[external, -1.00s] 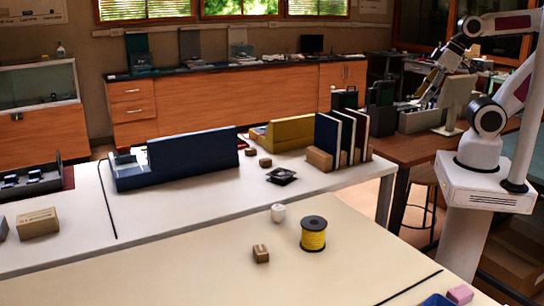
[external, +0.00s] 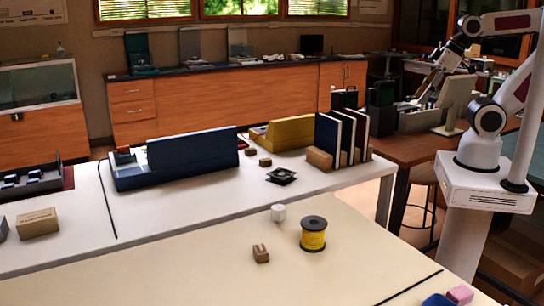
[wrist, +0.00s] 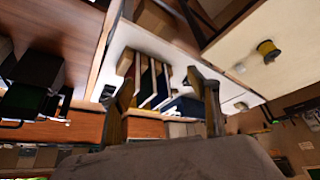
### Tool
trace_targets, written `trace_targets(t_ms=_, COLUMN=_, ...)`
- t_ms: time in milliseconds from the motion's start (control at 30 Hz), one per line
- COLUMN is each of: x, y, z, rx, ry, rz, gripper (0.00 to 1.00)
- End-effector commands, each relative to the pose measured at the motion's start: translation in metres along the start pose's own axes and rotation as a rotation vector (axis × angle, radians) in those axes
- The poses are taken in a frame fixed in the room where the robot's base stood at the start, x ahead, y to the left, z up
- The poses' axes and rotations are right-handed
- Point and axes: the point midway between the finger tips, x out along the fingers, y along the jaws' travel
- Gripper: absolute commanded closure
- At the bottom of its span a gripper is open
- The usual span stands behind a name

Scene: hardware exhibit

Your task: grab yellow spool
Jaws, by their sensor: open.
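The yellow spool (external: 313,240) stands upright on the cream table, with dark flanges at top and bottom. In the wrist view it is a small yellow and dark shape (wrist: 268,50) at the upper right, outside the space between my fingers. My gripper (wrist: 163,78) is open and empty, with its two fingers apart. In the external view it (external: 430,85) is raised at the upper right, far from the spool and above the side desk.
A small white object (external: 278,212) and a brown block (external: 261,253) sit near the spool. Upright books (external: 340,138), a blue holder (external: 190,158) and a yellow holder (external: 290,132) stand on the white table behind. A pink block (external: 460,294) is at the front right. The cream table is mostly clear.

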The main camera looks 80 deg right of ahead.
Motion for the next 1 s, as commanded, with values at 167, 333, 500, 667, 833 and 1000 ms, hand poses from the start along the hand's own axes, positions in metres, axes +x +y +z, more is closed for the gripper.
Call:
trace_targets(t_ms=167, x=0.005, y=0.002, z=-0.013, rx=-0.015, ry=0.013, rz=0.01, gripper=0.4)
trace_targets(t_ms=333, x=0.016, y=0.005, z=-0.04, rx=-0.05, ry=0.045, rz=0.031, gripper=0.4)
trace_targets(t_ms=500, x=0.031, y=0.004, z=-0.077, rx=-0.102, ry=0.093, rz=0.051, gripper=0.4)
trace_targets(t_ms=667, x=0.048, y=0.0, z=-0.111, rx=-0.157, ry=0.141, rz=0.062, gripper=0.4)
trace_targets(t_ms=833, x=0.068, y=-0.01, z=-0.146, rx=-0.22, ry=0.193, rz=0.063, gripper=0.4)
trace_targets(t_ms=1000, x=0.089, y=-0.025, z=-0.178, rx=-0.286, ry=0.243, rz=0.052, gripper=0.4)
